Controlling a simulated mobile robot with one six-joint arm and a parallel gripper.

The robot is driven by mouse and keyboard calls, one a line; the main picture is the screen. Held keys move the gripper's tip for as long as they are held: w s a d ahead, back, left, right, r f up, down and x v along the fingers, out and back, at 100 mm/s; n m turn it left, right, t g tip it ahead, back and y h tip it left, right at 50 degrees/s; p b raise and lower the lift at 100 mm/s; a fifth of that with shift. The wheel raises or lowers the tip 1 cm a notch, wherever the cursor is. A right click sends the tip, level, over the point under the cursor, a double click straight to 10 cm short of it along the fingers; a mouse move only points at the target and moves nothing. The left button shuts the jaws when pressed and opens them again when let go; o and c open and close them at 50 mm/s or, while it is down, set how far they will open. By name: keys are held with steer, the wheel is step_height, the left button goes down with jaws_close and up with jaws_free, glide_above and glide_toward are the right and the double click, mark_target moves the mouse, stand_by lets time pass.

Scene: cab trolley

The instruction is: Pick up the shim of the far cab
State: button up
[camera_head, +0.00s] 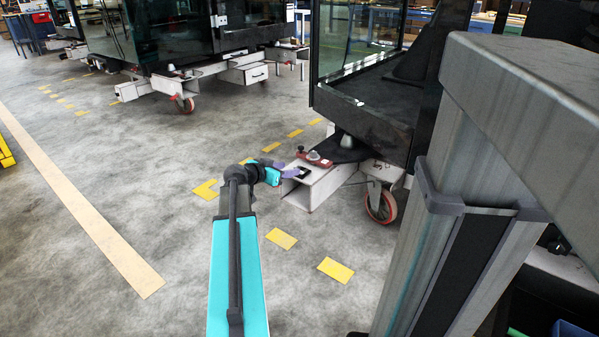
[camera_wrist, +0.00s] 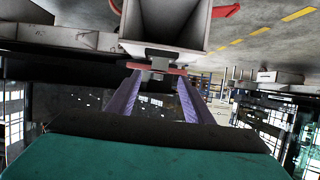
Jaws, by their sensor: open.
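My gripper (camera_head: 292,171), with purple fingers, is at the open end of a white trolley beam (camera_head: 321,186) under the dark cab (camera_head: 374,100) at the right. A red part (camera_head: 316,159) with a grey knob sits on top of this beam, just beyond the fingers. In the wrist view, the gripper (camera_wrist: 158,82) is open, one finger on each side. The red part (camera_wrist: 172,69) and a grey block lie across the gap near the fingertips. Contact cannot be told. I cannot tell surely which piece is the shim. Another cab (camera_head: 165,35) stands further back at the left.
A caster wheel (camera_head: 381,206) is right of the beam. Another trolley beam (camera_head: 245,73) is under the back cab. Yellow floor marks (camera_head: 281,238) and a long pale stripe (camera_head: 75,200) cross the floor.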

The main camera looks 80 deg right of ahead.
steer(key=shift+b+x, duration=1.1)
steer(key=shift+x, duration=1.4)
steer(key=shift+a+f, duration=0.1)
steer(key=shift+f, duration=0.1)
steer(key=c, duration=1.1)
